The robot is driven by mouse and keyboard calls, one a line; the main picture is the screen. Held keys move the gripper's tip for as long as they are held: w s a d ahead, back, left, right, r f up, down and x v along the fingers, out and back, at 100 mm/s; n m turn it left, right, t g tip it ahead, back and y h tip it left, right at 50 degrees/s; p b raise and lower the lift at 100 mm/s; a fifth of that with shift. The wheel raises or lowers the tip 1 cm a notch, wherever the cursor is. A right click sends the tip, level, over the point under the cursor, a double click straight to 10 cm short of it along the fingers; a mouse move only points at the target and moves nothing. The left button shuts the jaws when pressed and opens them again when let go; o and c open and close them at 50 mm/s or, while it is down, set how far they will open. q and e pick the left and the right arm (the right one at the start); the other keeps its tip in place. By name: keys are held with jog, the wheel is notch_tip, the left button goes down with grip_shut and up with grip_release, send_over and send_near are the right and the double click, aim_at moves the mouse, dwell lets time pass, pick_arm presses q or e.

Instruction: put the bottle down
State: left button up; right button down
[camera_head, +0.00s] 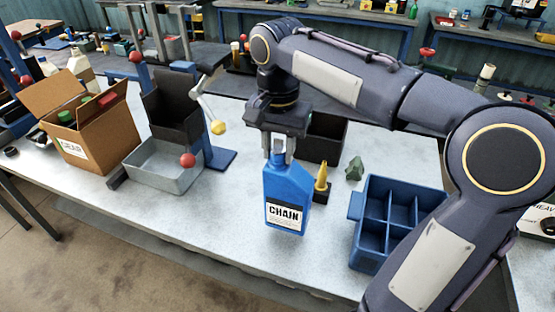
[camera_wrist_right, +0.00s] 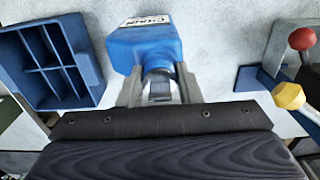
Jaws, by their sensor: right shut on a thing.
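The blue bottle (camera_head: 287,192) with a white CHAIN label hangs upright below my right gripper (camera_head: 280,146) in the head view. My right gripper is shut on the bottle's neck, from above. In the right wrist view the bottle (camera_wrist_right: 145,45) sits between the two fingers of the gripper (camera_wrist_right: 158,92). Whether the bottle's base touches the table (camera_head: 235,215) cannot be told. My left gripper is not in view.
A blue divided crate (camera_head: 356,207) stands right of the bottle. A yellow nozzle (camera_head: 321,177) and a green lump (camera_head: 355,169) stand close by. A metal tray (camera_head: 150,180) and a cardboard box (camera_head: 97,135) are at left. The table's front left is clear.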

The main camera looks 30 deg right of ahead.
aim_at(288, 193)
jog(key=f, duration=0.3)
jog(key=shift+w, duration=0.3)
jog(key=shift+f, duration=0.3)
jog(key=shift+f+b, duration=0.2)
jog(key=shift+b, duration=0.1)
jog(key=c, duration=1)
grip_release()
jog(key=shift+s, duration=0.1)
jog(key=shift+c, duration=0.2)
